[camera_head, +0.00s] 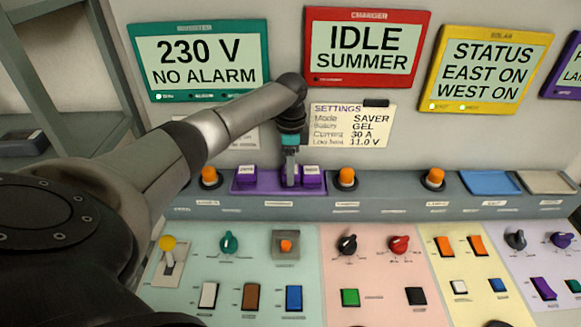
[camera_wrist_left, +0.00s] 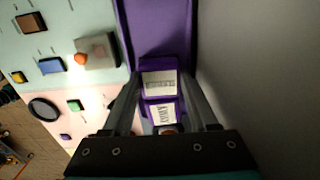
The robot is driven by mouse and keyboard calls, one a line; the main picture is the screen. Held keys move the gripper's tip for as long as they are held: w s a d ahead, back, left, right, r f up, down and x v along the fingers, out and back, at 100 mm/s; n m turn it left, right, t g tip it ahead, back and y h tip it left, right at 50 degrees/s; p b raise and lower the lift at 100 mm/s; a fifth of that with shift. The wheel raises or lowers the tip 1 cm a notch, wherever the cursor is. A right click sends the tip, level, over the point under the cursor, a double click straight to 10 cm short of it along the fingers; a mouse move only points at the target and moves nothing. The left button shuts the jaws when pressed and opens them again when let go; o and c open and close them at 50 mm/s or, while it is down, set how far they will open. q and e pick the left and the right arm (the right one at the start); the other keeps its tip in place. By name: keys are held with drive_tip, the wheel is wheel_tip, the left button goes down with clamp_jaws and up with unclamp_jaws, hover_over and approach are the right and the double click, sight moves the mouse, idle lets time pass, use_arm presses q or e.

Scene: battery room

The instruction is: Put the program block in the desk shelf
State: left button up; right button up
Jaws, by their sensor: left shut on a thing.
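My left gripper (camera_head: 290,182) reaches down over a purple tray (camera_head: 265,190) on the grey ledge. It is shut on a purple block with a white label (camera_wrist_left: 158,83), seen between the fingers in the left wrist view. The gripper mostly hides that block in the head view. Another purple block (camera_head: 311,176) stands close to its right; its label also shows in the left wrist view (camera_wrist_left: 163,112). A further purple block (camera_head: 246,175) stands at the tray's left. I cannot tell whether the held block is lifted. My right gripper is not in view.
Orange buttons (camera_head: 209,177) (camera_head: 346,178) flank the purple tray. A blue tray (camera_head: 490,183) and a grey tray (camera_head: 546,182) lie empty at right. Grey shelving (camera_head: 66,122) stands at far left. Knobs and switches cover the panel in front; displays hang behind.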

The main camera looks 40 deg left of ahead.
use_arm(q)
drive_tip(key=shift+f, duration=0.15)
drive_tip(key=o, duration=1.4)
wheel_tip(320, 180, up, 12)
drive_tip(key=shift+r+p, duration=0.2)
drive_tip(key=shift+p, duration=0.1)
